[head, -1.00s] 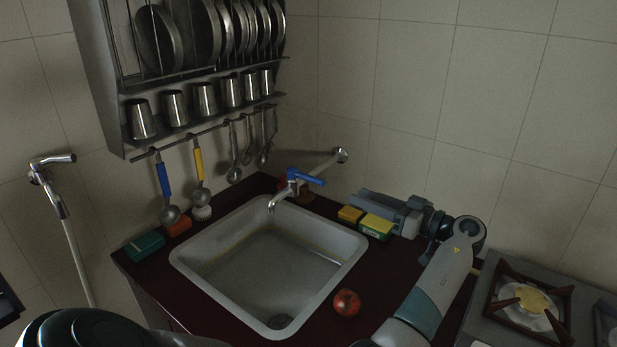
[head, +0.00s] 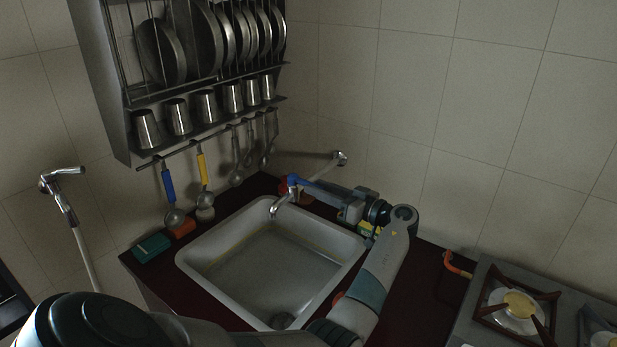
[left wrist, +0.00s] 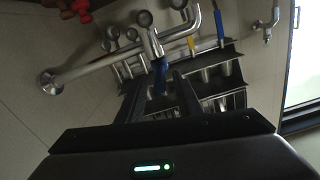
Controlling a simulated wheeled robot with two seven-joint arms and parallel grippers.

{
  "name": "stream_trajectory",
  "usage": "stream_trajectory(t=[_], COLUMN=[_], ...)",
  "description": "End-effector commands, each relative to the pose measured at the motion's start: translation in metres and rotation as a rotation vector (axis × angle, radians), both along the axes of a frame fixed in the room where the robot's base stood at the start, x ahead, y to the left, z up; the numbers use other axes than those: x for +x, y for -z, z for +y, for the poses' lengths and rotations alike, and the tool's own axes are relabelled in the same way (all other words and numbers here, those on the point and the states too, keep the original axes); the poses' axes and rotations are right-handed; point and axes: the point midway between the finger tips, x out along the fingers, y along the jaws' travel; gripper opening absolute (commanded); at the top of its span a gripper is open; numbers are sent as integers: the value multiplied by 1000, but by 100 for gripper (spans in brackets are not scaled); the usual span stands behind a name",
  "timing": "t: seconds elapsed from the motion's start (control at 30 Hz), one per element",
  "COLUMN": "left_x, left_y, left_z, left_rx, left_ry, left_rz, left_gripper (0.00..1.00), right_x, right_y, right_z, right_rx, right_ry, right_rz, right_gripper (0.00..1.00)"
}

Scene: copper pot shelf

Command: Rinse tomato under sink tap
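The silver tap (head: 275,206) comes out of the wall over the back corner of the sink (head: 190,265). No water shows under its spout. Its blue handle (head: 293,181) points right, towards my left gripper (head: 318,187). The red tomato (head: 337,298) is on the dark counter right of the sink, mostly hidden behind my left arm. My right gripper is not in view.
A green sponge (head: 151,248) and an orange one (head: 182,228) lie left of the sink. A yellow sponge box (head: 367,229) is partly hidden behind my gripper. A rack (head: 115,120) with plates, cups and utensils hangs above. A stove (head: 470,320) stands at right.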

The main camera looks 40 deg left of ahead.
Motion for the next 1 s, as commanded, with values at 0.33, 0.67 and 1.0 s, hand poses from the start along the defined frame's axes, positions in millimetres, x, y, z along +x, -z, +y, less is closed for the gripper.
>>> stream_trajectory(t=[0.33, 0.67, 1.0], left_x=[-4, -5, -5], left_y=[-1, 1, 0], left_z=[38, 41, 41], left_rx=[-1, -1, -1], left_ry=[-1, 0, 0], left_rz=[0, 0, -1], left_gripper=[33, 33, 0], right_x=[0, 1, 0], right_y=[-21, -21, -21], right_z=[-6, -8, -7], right_rx=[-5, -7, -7], right_ry=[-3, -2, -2], right_rz=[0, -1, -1], right_gripper=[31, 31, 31])
